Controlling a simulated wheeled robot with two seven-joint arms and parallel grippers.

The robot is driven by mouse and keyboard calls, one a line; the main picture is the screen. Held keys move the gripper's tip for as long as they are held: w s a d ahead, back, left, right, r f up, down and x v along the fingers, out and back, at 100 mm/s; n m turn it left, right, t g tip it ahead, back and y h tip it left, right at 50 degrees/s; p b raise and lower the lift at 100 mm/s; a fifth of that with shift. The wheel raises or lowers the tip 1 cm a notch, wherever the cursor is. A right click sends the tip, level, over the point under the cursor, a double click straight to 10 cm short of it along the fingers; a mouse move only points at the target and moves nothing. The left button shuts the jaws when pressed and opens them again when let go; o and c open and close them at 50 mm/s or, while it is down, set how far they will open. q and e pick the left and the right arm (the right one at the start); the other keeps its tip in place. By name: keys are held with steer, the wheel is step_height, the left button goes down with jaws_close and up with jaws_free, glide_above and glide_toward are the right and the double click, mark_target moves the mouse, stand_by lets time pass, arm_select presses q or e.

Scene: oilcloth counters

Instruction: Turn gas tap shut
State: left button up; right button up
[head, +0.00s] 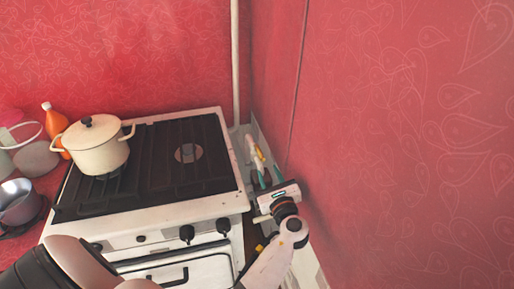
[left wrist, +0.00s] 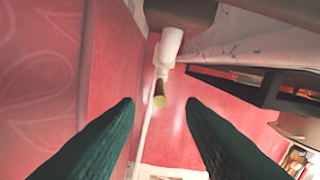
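The gas tap shows as a small yellow piece (head: 260,153) on a pale fitting in the narrow gap between the stove and the right wall. In the left wrist view a white fitting with a yellowish end (left wrist: 159,101) shows in line with the space between my fingers. My left gripper (head: 270,176) is open and empty beside the stove's right edge, its dark green fingers (left wrist: 160,105) pointing towards the tap. The fingers appear apart from the tap; the exact distance is hard to tell. My right gripper is not in view.
The white stove (head: 150,220) with black grates stands left of the gap. A cream pot (head: 97,150) sits on its left side. The red wall (head: 400,150) closes off the right. A white pipe (head: 235,65) runs up the corner. An orange bottle (head: 55,122) stands far left.

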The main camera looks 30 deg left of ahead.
mark_target(259, 151)
arm_select(q)
steer(key=p+x, duration=0.1)
steer(key=x, duration=0.7)
steer(key=shift+w+a+r, duration=0.2)
steer(key=shift+a, duration=0.15)
steer(key=shift+x, duration=0.8)
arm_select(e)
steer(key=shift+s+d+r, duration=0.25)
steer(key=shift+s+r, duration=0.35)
arm_select(q)
jaws_close()
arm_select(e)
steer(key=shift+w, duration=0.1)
